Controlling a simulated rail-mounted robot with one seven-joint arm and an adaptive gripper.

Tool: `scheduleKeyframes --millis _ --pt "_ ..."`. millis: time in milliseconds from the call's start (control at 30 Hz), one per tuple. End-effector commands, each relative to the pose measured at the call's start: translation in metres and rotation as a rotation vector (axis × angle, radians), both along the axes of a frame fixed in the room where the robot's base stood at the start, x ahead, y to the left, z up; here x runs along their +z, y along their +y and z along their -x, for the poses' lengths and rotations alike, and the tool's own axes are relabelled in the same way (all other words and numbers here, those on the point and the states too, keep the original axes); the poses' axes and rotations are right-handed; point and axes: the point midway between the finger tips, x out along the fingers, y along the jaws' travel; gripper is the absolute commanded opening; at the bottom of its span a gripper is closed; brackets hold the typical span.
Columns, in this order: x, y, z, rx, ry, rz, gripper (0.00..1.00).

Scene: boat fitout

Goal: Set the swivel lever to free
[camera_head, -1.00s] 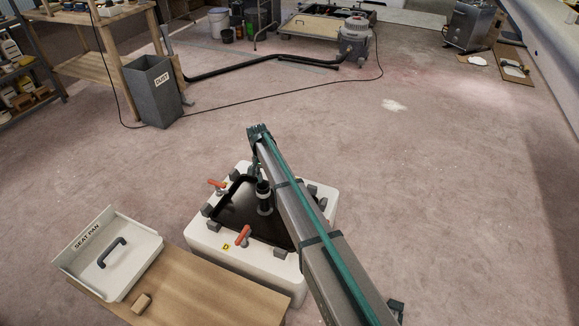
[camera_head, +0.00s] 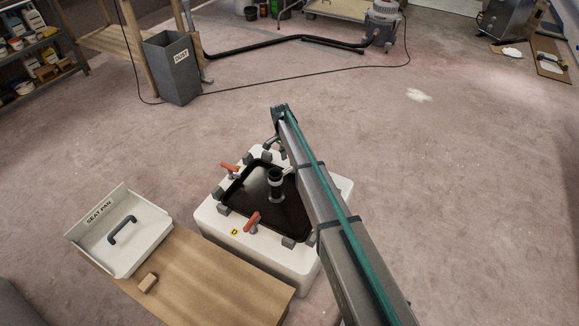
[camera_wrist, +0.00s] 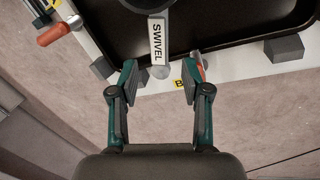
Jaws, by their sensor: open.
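The swivel lever (camera_wrist: 158,42) is a pale bar marked SWIVEL with a round end, between and just beyond my fingertips in the wrist view. My gripper (camera_wrist: 157,75) is open, one finger on each side of the lever's line, with nothing held. Whether a finger touches the lever cannot be told. The lever runs from a dark round post (camera_head: 275,178) standing in the black recessed pan of the white base (camera_head: 262,252). In the head view my arm hides the lever and most of the gripper.
Orange-handled clamps (camera_head: 252,221) and grey blocks line the base's rim; one orange clamp (camera_wrist: 55,34) lies left in the wrist view. A dust bin (camera_head: 172,75) stands farther back.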

Motion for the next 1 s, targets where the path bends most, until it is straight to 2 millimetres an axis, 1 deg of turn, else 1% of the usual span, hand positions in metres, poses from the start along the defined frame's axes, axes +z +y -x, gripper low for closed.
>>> scheduleKeyframes --millis 33,100,300,433,700,867,900,1000 --pt "-0.01 -0.002 0.002 0.0 0.002 0.001 0.47" --pt "-0.02 -0.003 0.003 0.0 0.001 0.001 0.47" --pt "-0.04 -0.006 0.006 0.001 0.001 0.001 0.47" --pt "-0.045 -0.007 0.006 0.001 0.0 0.0 0.47" --pt "-0.046 -0.007 0.006 0.001 -0.001 -0.001 0.47" --pt "-0.046 -0.006 0.006 0.001 0.0 0.0 0.21" --pt "-0.046 -0.006 0.006 0.001 0.0 0.0 0.14" --pt "-0.046 -0.006 0.006 0.001 0.0 0.0 0.0"
